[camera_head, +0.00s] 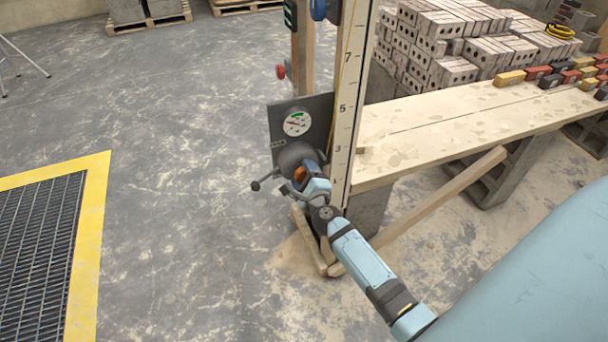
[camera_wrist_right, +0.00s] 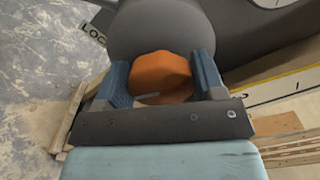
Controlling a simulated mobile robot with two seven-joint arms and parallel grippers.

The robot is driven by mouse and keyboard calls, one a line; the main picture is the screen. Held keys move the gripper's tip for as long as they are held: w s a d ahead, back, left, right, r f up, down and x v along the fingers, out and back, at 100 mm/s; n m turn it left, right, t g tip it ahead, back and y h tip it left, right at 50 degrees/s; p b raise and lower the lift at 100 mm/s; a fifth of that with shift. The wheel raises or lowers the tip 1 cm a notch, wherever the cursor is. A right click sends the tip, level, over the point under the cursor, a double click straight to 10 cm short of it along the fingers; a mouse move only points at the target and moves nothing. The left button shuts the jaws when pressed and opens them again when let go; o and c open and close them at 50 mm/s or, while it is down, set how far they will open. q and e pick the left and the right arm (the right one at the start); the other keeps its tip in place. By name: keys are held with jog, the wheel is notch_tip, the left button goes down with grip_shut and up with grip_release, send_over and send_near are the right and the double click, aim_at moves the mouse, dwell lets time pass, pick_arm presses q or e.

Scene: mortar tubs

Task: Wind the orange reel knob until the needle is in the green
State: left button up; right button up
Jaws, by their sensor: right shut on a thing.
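The orange reel knob (camera_head: 300,174) sits low on a dark grey panel (camera_head: 318,107). My right gripper (camera_head: 305,172) is shut on it. In the right wrist view the orange knob (camera_wrist_right: 162,76) is between the two blue fingers of my right gripper (camera_wrist_right: 162,82), in front of a round grey housing (camera_wrist_right: 160,28). A round white gauge (camera_head: 297,123) with a green arc is on the panel above the knob. Its needle is too small to read surely. My left gripper is not in view.
A wooden post with a numbered scale (camera_head: 345,110) stands right beside the panel. A black-tipped lever (camera_head: 256,185) sticks out left.

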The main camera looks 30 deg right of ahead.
jog(key=o, duration=0.9)
jog(key=shift+o, duration=0.2)
jog(key=v, duration=1.3)
jog(key=shift+s+a+b, duration=0.15)
jog(key=shift+s+b, duration=0.2)
jog(key=shift+b, duration=0.05)
